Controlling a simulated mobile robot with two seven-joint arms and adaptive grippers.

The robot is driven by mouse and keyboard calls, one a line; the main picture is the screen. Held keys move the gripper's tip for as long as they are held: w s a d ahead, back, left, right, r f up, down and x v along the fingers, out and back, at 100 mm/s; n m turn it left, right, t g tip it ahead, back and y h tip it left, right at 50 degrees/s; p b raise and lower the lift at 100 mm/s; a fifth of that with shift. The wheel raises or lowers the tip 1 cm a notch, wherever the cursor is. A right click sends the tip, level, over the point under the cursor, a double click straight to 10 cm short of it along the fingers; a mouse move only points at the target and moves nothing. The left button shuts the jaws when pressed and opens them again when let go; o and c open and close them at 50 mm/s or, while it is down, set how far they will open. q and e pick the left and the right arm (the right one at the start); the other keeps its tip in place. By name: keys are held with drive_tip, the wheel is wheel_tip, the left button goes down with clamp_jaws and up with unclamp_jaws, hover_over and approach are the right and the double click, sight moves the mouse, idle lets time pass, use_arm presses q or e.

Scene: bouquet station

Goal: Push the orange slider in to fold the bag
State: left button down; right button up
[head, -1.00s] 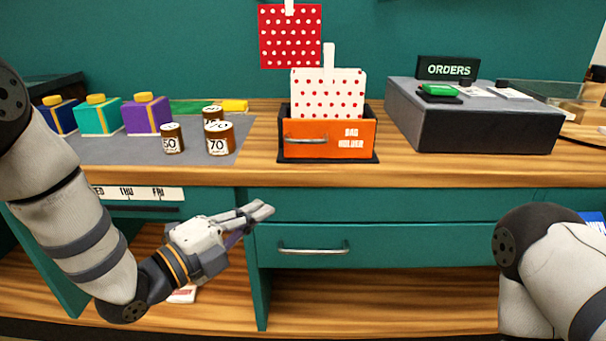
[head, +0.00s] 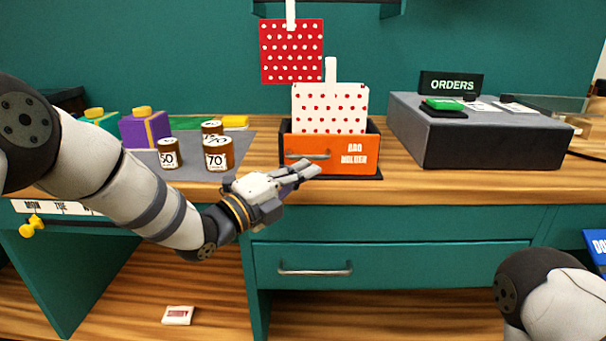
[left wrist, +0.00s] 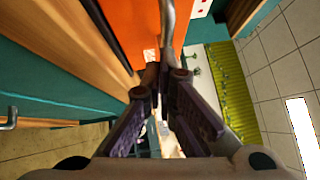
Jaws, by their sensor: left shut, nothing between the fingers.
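The orange slider (head: 346,161) is the front of the bag holder, with a silver handle and white lettering, on the counter. A white bag with red dots (head: 331,107) stands upright in the holder behind it. My left gripper (head: 312,168) is shut and empty, in front of the slider's left side near the handle; I cannot tell whether it touches. In the left wrist view the orange face (left wrist: 133,30) and the handle (left wrist: 167,25) are close beyond the fingertips. My right gripper is not in view; only my right arm shows at lower right.
Brown jars (head: 218,153) stand left of the holder on a grey mat. A purple box (head: 146,129) stands farther left. The grey orders stand (head: 475,140) is to the right. A red dotted bag (head: 291,50) hangs behind. Counter is bare between holder and stand.

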sight(331, 154)
use_arm(q)
drive_tip(key=w+b, duration=0.1)
drive_tip(key=w, duration=0.1)
drive_tip(key=w+f+b, duration=0.1)
drive_tip(key=w, duration=0.1)
drive_tip(key=shift+w, duration=0.3)
drive_tip(key=shift+w+r, duration=0.2)
drive_tip(key=shift+w, duration=0.15)
drive_tip(key=shift+r, duration=0.5)
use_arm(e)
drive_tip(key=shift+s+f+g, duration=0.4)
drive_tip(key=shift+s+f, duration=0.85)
